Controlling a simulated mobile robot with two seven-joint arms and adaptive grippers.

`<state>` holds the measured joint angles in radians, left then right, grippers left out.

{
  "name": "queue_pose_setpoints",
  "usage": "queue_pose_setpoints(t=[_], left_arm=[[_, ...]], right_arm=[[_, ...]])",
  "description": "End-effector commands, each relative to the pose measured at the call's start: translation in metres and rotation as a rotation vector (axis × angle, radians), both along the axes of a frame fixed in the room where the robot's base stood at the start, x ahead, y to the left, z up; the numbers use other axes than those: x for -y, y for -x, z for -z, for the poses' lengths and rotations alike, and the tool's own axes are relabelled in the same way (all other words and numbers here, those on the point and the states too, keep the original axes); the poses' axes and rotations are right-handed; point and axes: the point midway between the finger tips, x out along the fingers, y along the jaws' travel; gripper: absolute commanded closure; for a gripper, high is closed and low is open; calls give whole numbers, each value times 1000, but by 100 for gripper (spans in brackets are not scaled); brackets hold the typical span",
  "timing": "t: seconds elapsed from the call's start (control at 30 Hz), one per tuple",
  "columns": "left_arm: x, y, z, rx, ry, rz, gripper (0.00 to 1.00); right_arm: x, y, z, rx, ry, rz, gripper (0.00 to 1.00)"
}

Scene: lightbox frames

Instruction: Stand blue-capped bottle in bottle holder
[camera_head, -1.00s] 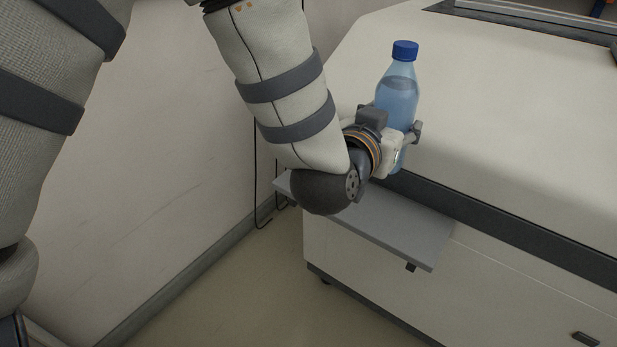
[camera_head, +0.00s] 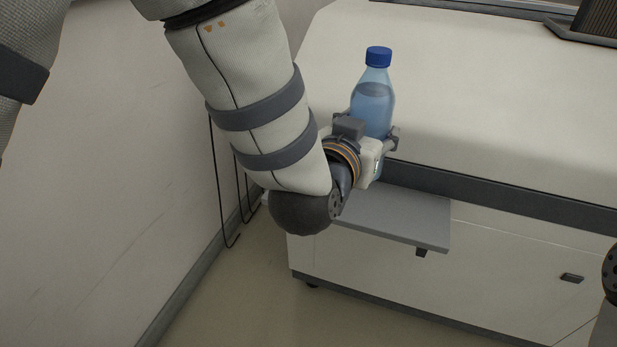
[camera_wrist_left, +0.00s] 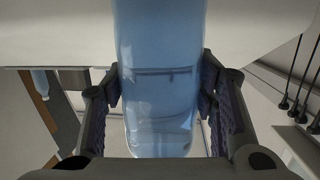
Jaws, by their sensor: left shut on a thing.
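The blue-capped bottle (camera_head: 372,104) is clear blue plastic with liquid inside. It is upright in the head view, in front of the white machine's sloped face and above the grey shelf. My left gripper (camera_head: 380,138) is shut on the bottle's body from the side, below the shoulder. In the left wrist view the bottle (camera_wrist_left: 160,75) stands between the two dark fingers (camera_wrist_left: 160,92), its rounded base visible. The gripper hides part of the lower bottle in the head view. I cannot make out a bottle holder. My right gripper is not in view.
The flat grey shelf (camera_head: 405,217) juts from the front of the white machine (camera_head: 480,130) and looks empty where visible. Clear floor (camera_head: 240,295) lies below.

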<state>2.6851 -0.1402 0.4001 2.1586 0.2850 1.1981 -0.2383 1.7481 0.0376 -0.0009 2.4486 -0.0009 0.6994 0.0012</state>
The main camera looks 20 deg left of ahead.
Motion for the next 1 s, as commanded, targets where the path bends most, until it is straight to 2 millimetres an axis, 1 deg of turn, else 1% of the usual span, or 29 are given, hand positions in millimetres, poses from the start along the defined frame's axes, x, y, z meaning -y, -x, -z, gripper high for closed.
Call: queue_pose_setpoints(t=[0.03,0.2,0.27,0.3,0.4,0.5,0.7,0.77,0.8,0.9,1.0], left_arm=[[-13,-8,11,-5,2,-7,100],[-57,-33,34,-5,2,-8,100],[-71,-41,43,-6,0,-6,100],[-75,-44,54,-9,1,-5,100],[-88,-51,71,-7,0,-3,100],[-96,-56,81,-4,0,-3,100],[-104,-62,90,0,0,-3,100],[-109,-64,98,-3,-1,-3,100],[-108,-64,107,-5,0,-1,100],[-108,-63,125,-5,-1,-1,100],[-108,-64,125,1,0,-1,100]], right_arm=[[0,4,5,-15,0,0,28],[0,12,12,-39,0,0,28],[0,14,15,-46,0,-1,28],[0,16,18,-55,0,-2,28],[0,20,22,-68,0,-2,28],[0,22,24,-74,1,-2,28],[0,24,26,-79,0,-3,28],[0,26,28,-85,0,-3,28],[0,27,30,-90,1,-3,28],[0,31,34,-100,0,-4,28],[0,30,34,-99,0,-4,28]])
